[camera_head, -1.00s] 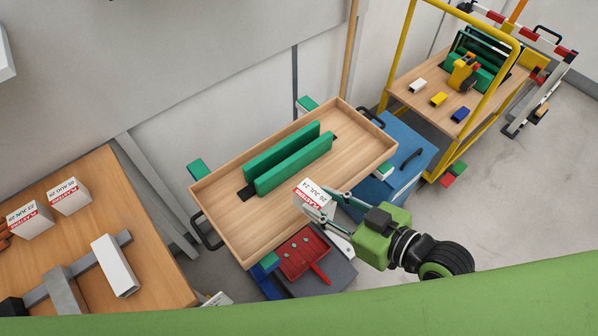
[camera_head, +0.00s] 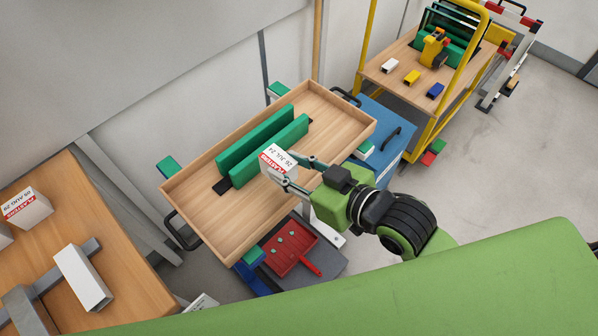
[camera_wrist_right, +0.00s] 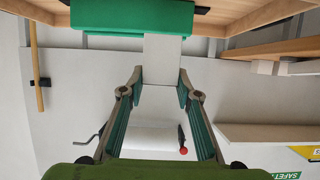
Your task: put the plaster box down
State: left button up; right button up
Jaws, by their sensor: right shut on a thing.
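The plaster box (camera_head: 279,161) is white with a red label and the print "26 JUL 24". My right gripper (camera_head: 301,174) is shut on it, with a finger on either side, over the wooden tray (camera_head: 343,122). The box is close to the near green bar (camera_head: 290,139) in the tray and covers part of it. I cannot tell whether its base touches the tray floor. In the right wrist view the box (camera_wrist_right: 160,98) shows as a pale block between the fingertips, with a green bar (camera_wrist_right: 115,15) beyond. My left gripper is not in view.
A red dustpan (camera_head: 291,250) lies below the tray's near side. A blue cabinet (camera_head: 396,120) and a yellow-framed cart (camera_head: 408,87) stand at right. The tray's right end is bare.

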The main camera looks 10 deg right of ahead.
jog(key=w+d+f, duration=0.1)
jog(key=w+f, duration=0.1)
jog(key=w+d+f, duration=0.1)
jog(key=f, duration=0.1)
jog(key=w+d+f, duration=0.1)
jog(key=w+f, duration=0.1)
jog(key=shift+w+d+f, duration=0.15)
jog(key=shift+w+d, duration=0.15)
jog(key=shift+w, duration=0.05)
jog(key=shift+w+d+f+p, duration=0.15)
jog(key=shift+f+p, duration=0.2)
jog(key=shift+f, duration=1.4)
jog(key=o, duration=1)
